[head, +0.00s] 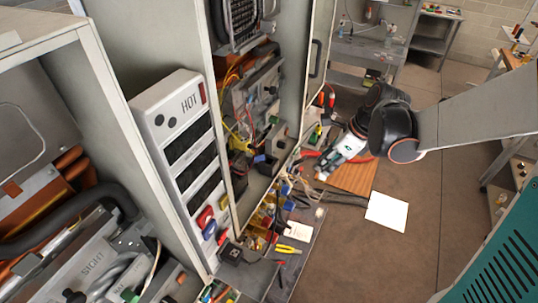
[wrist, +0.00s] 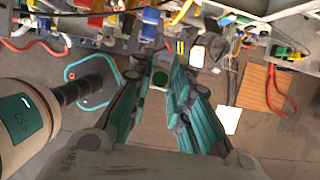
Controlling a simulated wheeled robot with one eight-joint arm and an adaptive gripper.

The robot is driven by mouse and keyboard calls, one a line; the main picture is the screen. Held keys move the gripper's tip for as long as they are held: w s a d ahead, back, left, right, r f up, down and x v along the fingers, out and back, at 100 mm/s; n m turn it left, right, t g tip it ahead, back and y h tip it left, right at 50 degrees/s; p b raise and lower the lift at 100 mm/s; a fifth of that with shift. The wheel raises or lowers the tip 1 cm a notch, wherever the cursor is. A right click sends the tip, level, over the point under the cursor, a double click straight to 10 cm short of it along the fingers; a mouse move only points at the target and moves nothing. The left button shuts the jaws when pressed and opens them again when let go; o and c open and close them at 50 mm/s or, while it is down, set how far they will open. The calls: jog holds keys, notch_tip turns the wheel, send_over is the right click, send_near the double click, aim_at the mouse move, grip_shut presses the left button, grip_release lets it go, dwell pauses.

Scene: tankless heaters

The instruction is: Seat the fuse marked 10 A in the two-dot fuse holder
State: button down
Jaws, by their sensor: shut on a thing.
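My gripper (wrist: 160,84) has its teal fingers closed around a small piece with a round green end (wrist: 160,78). Its marking cannot be read, so I cannot tell whether it is the 10 A fuse. In the head view my gripper (head: 324,172) is low, in front of the open cabinet and by the brown board; its fingertips are too small to make out. No two-dot fuse holder can be made out for certain. A white panel marked HOT (head: 188,103) on the left carries two dark round dots.
The open cabinet (head: 265,110) holds wires, pipes and crowded parts. Pliers (head: 288,249), a label card (head: 299,232) and loose parts lie at its foot. A brown ribbed board (head: 355,178) and white sheet (head: 387,212) lie to the right. Open floor (head: 350,265) is at front right.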

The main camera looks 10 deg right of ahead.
jog(key=w+a, duration=0.3)
jog(key=a, duration=0.1)
jog(key=w+a+p, duration=0.1)
jog(key=w+a, duration=0.2)
jog(key=a, duration=0.2)
jog(key=w+a, duration=0.3)
jog(key=a, duration=0.1)
jog(key=shift+a+p, duration=0.4)
jog(key=b+x, duration=0.1)
jog(key=x, duration=0.2)
jog(key=shift+f, duration=0.1)
jog(key=shift+d+f, duration=0.1)
jog(key=shift+f, duration=0.2)
jog(key=shift+s+f, duration=0.1)
jog(key=c, duration=1.5)
grip_release()
